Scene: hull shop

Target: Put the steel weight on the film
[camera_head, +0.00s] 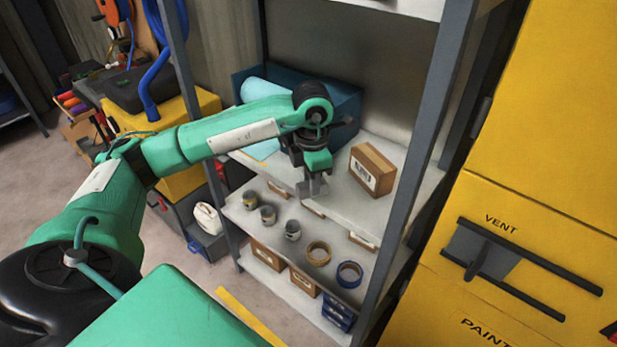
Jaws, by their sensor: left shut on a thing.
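My left gripper (312,182) reaches into the rack and points down over the upper shelf, near its front edge. It is shut on a small grey metal thing, which looks like the steel weight (313,189); the fingers hide much of it. I cannot tell whether the weight touches the shelf. The pale blue film (263,150) lies at the left of this shelf, left of the gripper and partly behind my arm. A pale blue roll (262,90) lies in the dark blue bin behind it. My right gripper is not in view.
A cardboard box (372,170) stands right of the gripper. The dark blue bin (345,105) is behind it. Rack posts (420,130) flank the shelf. Cans and tape rolls (349,274) sit on the shelf below. A yellow cabinet (540,180) is at the right.

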